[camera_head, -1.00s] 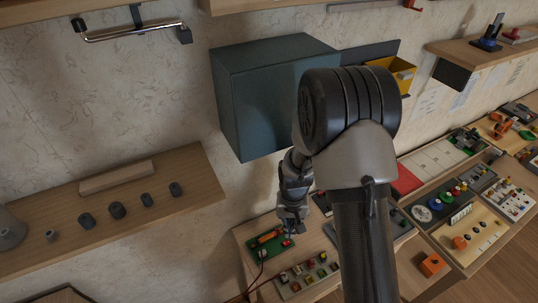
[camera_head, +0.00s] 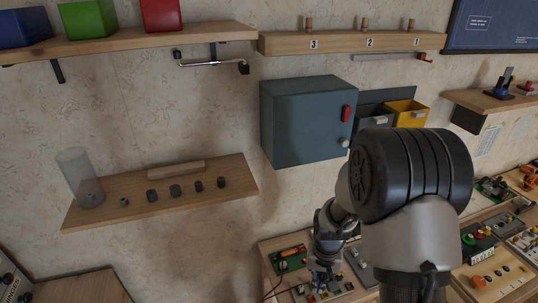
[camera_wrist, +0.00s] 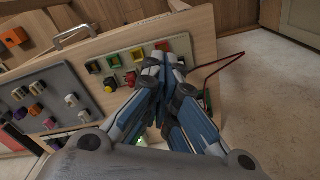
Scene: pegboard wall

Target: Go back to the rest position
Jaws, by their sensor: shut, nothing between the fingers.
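My gripper (camera_head: 322,278) hangs over the workbench below the grey cabinet in the head view, partly hidden beside my arm. In the wrist view my gripper (camera_wrist: 163,72) has its blue-grey fingers together, with nothing between them. It is above or close to a board with coloured buttons (camera_wrist: 128,68); I cannot tell whether it touches. A green board with an orange part (camera_head: 290,257) lies just left of my gripper in the head view.
A grey cabinet (camera_head: 303,122) with a red handle hangs on the wall. A wooden shelf (camera_head: 222,187) holds dark cylinders and a clear tube (camera_head: 78,176). Coloured boxes (camera_head: 88,18) stand on an upper shelf. A yellow bin (camera_head: 407,112) hangs right of the cabinet.

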